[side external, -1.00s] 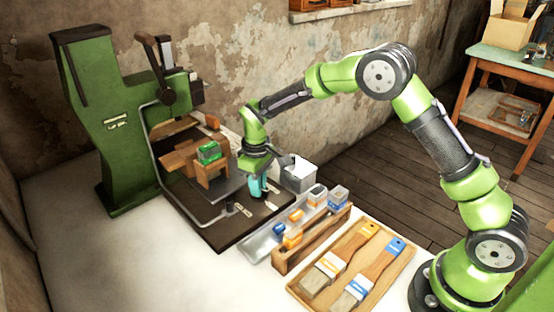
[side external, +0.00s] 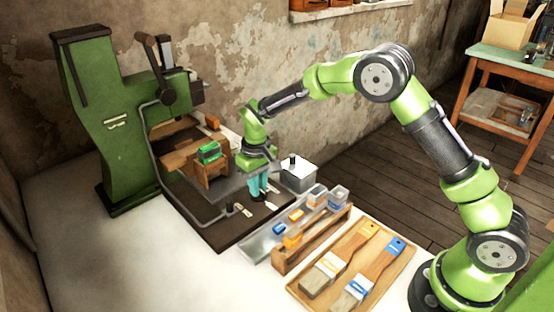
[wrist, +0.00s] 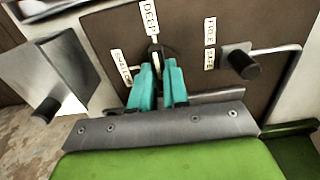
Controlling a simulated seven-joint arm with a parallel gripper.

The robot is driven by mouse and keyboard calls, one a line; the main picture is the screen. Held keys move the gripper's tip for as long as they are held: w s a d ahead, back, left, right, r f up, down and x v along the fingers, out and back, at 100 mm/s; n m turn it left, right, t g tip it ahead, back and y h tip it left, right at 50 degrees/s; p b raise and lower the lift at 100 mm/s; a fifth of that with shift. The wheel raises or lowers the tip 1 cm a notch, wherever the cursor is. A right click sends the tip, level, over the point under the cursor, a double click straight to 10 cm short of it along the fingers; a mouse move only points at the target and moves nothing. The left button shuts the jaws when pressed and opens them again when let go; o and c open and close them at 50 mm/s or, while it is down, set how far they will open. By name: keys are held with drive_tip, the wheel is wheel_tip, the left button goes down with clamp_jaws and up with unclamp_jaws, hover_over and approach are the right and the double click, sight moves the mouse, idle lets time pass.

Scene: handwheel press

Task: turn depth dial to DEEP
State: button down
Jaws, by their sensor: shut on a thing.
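The depth dial (wrist: 169,51) is a dark round knob on the brown base plate, partly hidden by my fingers in the wrist view. A pale pointer strip (wrist: 154,46) shows beside the fingertips and points up at the DEEP label (wrist: 150,18). A second label (wrist: 122,68), hard to read, lies to the lower left of the dial. My gripper (wrist: 160,66) has teal fingers closed on the dial. In the side external view my gripper (side external: 258,196) points down at the base plate, and the dial is hidden there.
A dark knob on a bracket (wrist: 243,65) stands right of the dial by another label (wrist: 210,44). The green press (side external: 110,120) stands left, with a green block (side external: 209,152) on a wooden stand. A grey box (side external: 299,178) is close right; parts and brushes lie in front.

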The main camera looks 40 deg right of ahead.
sight(263, 190)
drive_tip(key=c, duration=1.1)
unclamp_jaws()
wheel_tip(263, 190, up, 17)
drive_tip(key=shift+f, duration=0.1)
drive_tip(key=s+d+r+m+t, duration=0.1)
drive_tip(key=s+t, duration=0.1)
drive_tip(key=s, duration=0.6)
drive_tip(key=s+d+r+m+t+y, duration=0.1)
drive_tip(key=s+r+t, duration=0.1)
drive_tip(key=s, duration=0.7)
drive_tip(key=s+d+r+m+t+y, duration=0.1)
drive_tip(key=s+d+t, duration=0.1)
drive_tip(key=s, duration=0.7)
drive_tip(key=shift+d+r+m+t, duration=0.1)
drive_tip(key=shift+r+m+t, duration=0.15)
drive_tip(key=shift+m+t, duration=0.25)
